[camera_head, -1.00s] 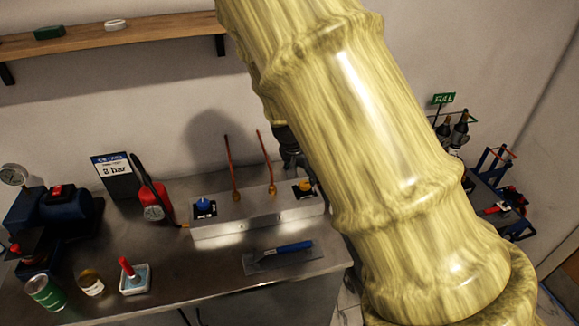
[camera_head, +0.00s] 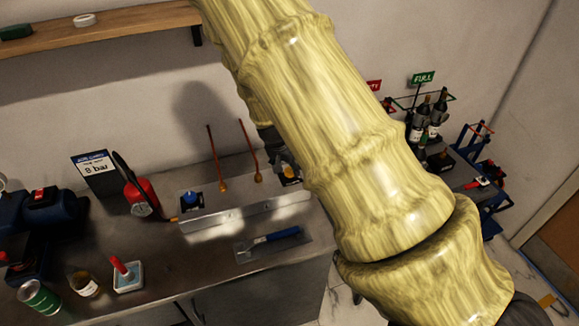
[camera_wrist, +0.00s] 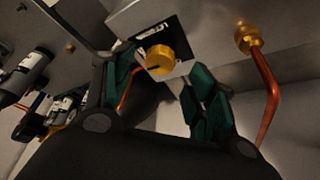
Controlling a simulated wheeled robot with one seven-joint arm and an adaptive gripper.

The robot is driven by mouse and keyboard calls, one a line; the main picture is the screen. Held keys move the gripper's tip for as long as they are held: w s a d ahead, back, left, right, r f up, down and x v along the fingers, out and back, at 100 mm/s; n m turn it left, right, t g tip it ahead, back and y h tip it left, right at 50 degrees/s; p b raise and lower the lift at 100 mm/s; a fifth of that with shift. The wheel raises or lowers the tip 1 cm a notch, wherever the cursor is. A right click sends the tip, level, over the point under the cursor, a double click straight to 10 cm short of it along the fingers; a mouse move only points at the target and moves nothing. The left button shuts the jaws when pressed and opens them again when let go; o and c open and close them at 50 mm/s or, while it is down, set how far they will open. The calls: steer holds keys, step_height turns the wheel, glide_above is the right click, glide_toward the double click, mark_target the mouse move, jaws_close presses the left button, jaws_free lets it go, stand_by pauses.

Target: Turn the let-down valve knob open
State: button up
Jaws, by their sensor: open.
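The let-down valve knob (camera_wrist: 160,60) is a round yellow knob with a dark pointer line, on a black label plate. It also shows in the head view as a small yellow patch (camera_head: 290,171) at the right end of a grey metal block (camera_head: 240,214), partly hidden by my gripper. My gripper (camera_wrist: 163,72) is open, with one green-padded finger on either side of the knob in the wrist view. I cannot tell whether either finger touches it. In the head view my arm hides much of the gripper.
Two upright copper pipes (camera_head: 216,160) rise from the block near my gripper. A blue knob (camera_head: 191,199) is at its left end. A blue-handled trowel (camera_head: 270,240) lies in front. A red bottle-shaped device (camera_head: 140,191) stands left of the block.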

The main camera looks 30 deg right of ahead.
mark_target(288, 170)
steer(key=shift+w+d+f+p, duration=0.2)
steer(key=shift+w+f, duration=0.25)
steer(key=shift+f, duration=0.1)
steer(key=shift+w+d+f+p, duration=0.15)
steer(key=shift+w+f, duration=0.25)
steer(key=shift+f, duration=0.15)
steer(key=shift+s+d+f, duration=0.1)
steer(key=shift+d+f, duration=0.05)
steer(key=shift+f, duration=0.1)
steer(key=shift+s+f, duration=0.1)
steer(key=shift+s, duration=0.15)
steer(key=shift+s+d+r+p, duration=0.2)
steer(key=shift+s+p, duration=0.1)
steer(key=shift+s, duration=0.45)
steer(key=shift+w+f, duration=0.65)
steer(key=shift+w, duration=0.25)
steer(key=shift+c, duration=0.2)
steer(key=shift+s+r, duration=0.3)
steer(key=shift+s, duration=0.15)
steer(key=c, duration=1)
steer(key=shift+w+a, duration=0.1)
